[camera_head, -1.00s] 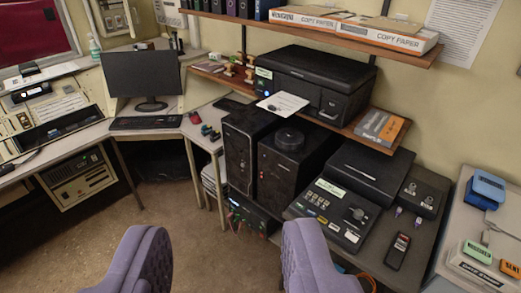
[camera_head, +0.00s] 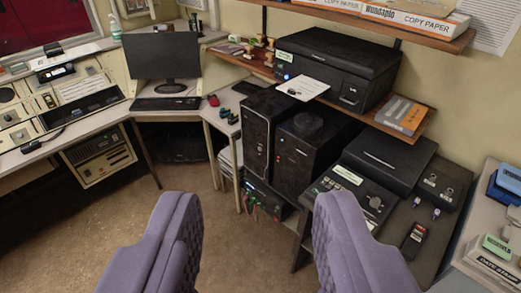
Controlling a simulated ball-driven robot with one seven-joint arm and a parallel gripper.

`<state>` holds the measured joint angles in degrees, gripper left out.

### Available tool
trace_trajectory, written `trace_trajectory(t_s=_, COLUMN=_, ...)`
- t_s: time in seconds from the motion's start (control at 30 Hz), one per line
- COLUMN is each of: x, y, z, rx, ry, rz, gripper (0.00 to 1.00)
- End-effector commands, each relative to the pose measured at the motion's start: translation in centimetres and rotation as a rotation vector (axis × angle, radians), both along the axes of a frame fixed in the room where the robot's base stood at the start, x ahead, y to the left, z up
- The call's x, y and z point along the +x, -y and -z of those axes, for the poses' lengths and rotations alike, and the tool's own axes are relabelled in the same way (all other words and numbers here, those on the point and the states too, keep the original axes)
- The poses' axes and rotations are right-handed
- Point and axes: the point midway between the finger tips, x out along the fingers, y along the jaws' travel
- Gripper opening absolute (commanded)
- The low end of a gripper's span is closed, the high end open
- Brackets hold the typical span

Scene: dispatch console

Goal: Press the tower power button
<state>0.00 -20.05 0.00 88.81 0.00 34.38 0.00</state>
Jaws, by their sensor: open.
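Two black computer towers stand side by side below the shelf near the centre. The left tower (camera_head: 256,146) shows a narrow dark front. The right tower (camera_head: 294,165) has a small mark on its upper front and a round dark object on top. A power button is too small to make out on either.
A black printer (camera_head: 336,68) sits on the wooden shelf above. A black console (camera_head: 356,192) and a dark handset (camera_head: 417,241) lie on the right desk. A monitor (camera_head: 162,66) and keyboard (camera_head: 166,104) stand at the left. The brown floor (camera_head: 120,215) is clear.

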Motion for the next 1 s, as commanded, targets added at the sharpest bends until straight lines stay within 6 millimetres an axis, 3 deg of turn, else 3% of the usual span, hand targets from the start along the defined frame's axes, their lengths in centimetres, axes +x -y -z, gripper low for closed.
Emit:
trace_trajectory(t_s=0.3, x=0.0, y=0.0, z=0.0, rx=0.0, ry=0.0, rz=0.0, gripper=0.43)
trace_trajectory(t_s=0.5, x=0.0, y=0.0, z=0.0, rx=0.0, ry=0.0, rz=0.0, gripper=0.0)
trace_trajectory(t_s=1.0, x=0.0, y=0.0, z=0.0, rx=0.0, ry=0.0, rz=0.0, gripper=0.0)
